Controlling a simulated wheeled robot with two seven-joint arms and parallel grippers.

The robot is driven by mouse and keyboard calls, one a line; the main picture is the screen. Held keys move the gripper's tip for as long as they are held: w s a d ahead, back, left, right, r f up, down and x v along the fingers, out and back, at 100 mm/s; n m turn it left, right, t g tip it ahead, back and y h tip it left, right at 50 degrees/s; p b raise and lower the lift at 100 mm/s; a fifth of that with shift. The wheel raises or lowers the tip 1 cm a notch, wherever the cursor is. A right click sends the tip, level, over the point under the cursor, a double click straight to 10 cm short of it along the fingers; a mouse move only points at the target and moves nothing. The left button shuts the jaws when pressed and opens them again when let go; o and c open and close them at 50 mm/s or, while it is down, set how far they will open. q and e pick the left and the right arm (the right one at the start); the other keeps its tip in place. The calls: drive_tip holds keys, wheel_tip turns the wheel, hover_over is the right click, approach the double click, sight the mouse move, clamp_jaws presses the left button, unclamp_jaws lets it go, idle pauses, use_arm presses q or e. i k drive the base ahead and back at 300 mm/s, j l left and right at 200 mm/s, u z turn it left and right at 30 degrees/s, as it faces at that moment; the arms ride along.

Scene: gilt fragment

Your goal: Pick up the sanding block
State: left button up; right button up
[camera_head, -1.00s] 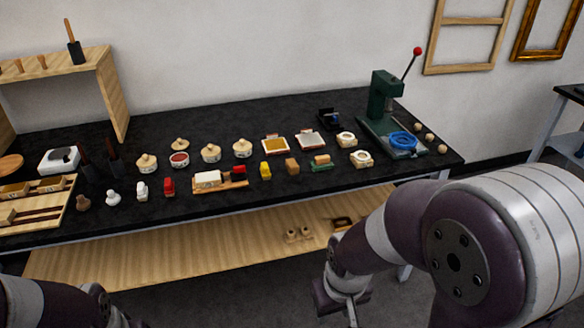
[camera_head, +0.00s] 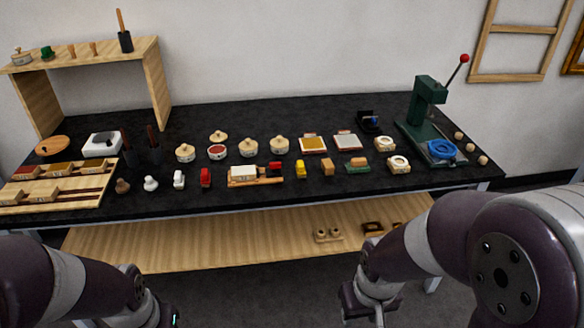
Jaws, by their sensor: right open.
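I cannot tell for certain which small block is the sanding block. A plain tan-brown block (camera_head: 327,167) stands near the front of the black worktop, right of the middle. Just right of it lies a piece with a tan top and a green base (camera_head: 358,165). My right gripper (camera_head: 376,306) is open and empty, low in front of the table and well below and short of these blocks. My left arm comes in at the lower left; its gripper end (camera_head: 168,317) is cut by the bottom edge, and its jaws are not clear.
The black worktop (camera_head: 300,199) holds several lidded pots, a yellow block (camera_head: 300,169), a white block on a wooden tray (camera_head: 262,182), and a green press (camera_head: 428,115) at right. A wooden shelf (camera_head: 154,85) stands at left. A lower wooden shelf (camera_head: 215,243) runs beneath.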

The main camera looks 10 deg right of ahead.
sight(327, 167)
drive_tip(key=i+l+u, duration=0.3)
drive_tip(key=i+l, duration=0.15)
drive_tip(key=i+l+u, duration=0.15)
drive_tip(key=l, duration=0.25)
drive_tip(key=i+l+u, duration=0.1)
drive_tip(key=i+l, duration=0.15)
drive_tip(key=i+l+u, duration=0.15)
drive_tip(key=l, duration=0.3)
drive_tip(key=i+l+u, duration=0.15)
drive_tip(key=l, duration=0.2)
drive_tip(key=i+l+u, duration=0.15)
drive_tip(key=l, duration=0.2)
drive_tip(key=i+l+u, duration=0.15)
drive_tip(key=l, duration=0.25)
